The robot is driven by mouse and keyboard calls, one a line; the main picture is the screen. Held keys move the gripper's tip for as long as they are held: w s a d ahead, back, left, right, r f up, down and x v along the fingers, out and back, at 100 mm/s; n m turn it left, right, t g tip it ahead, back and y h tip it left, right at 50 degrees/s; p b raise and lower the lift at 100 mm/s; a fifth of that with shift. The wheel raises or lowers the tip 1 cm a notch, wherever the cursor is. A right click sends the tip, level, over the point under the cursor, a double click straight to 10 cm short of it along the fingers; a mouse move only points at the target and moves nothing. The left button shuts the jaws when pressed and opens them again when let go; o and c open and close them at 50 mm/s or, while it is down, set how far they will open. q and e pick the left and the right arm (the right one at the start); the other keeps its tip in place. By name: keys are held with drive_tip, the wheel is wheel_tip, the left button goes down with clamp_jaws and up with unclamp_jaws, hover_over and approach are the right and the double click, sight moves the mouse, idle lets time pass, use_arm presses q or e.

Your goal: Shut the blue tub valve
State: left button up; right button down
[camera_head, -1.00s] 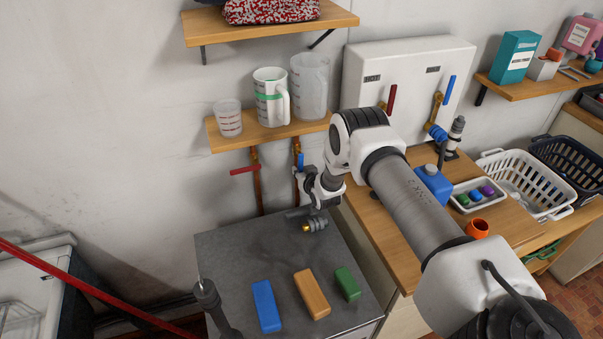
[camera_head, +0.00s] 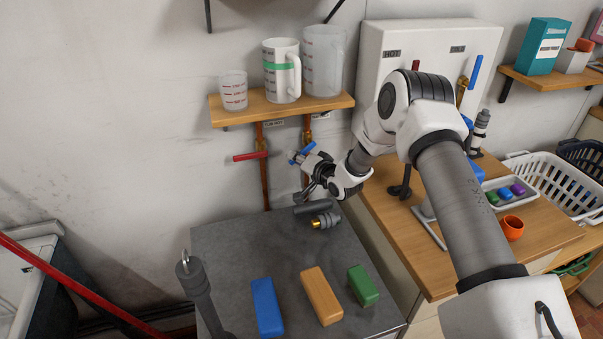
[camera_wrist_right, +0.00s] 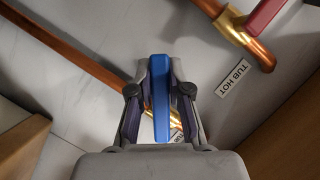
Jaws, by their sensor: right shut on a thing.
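The blue tub valve lever (camera_head: 308,147) sits on a copper pipe below the wall shelf, to the right of the red valve lever (camera_head: 249,156). My right gripper (camera_head: 303,157) is shut on the blue lever. In the head view, the lever slants across its pipe. In the right wrist view the blue lever (camera_wrist_right: 160,95) stands between the two fingers of my right gripper (camera_wrist_right: 160,90), with the brass valve body (camera_wrist_right: 176,124) partly hidden behind it. The red lever (camera_wrist_right: 264,14) also shows there, near a "TUB HOT" label. My left gripper is not in view.
A grey worktop (camera_head: 235,250) below holds blue, orange and green blocks and a grey-and-brass fitting (camera_head: 326,220). A dark grey post (camera_head: 194,285) stands at its front left. Measuring jugs stand on the shelf (camera_head: 240,112) close above the valves. A wooden counter (camera_head: 440,245) is at right.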

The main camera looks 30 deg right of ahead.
drive_tip(key=m+b, duration=0.1)
drive_tip(key=r+m+t+b, duration=0.1)
drive_tip(key=b, duration=0.1)
drive_tip(key=a+m+y+b, duration=0.1)
drive_tip(key=b, duration=0.1)
drive_tip(key=shift+w+r, duration=0.15)
drive_tip(key=shift+r, duration=0.2)
drive_tip(key=m+b, duration=0.1)
drive_tip(key=r+m+t+b, duration=0.1)
drive_tip(key=shift+a+r+m, duration=0.15)
drive_tip(key=shift+r+m, duration=0.15)
drive_tip(key=shift+r+m+t, duration=0.3)
drive_tip(key=shift+r+m, duration=0.05)
drive_tip(key=shift+m, duration=0.05)
drive_tip(key=shift+w+r, duration=0.1)
drive_tip(key=c, duration=1.1)
unclamp_jaws()
drive_tip(key=shift+w+a+f, duration=0.15)
drive_tip(key=shift+w+f, duration=0.05)
drive_tip(key=s, duration=0.4)
drive_tip(key=s+d, duration=0.1)
drive_tip(key=s, duration=0.7)
drive_tip(key=shift+d, duration=0.4)
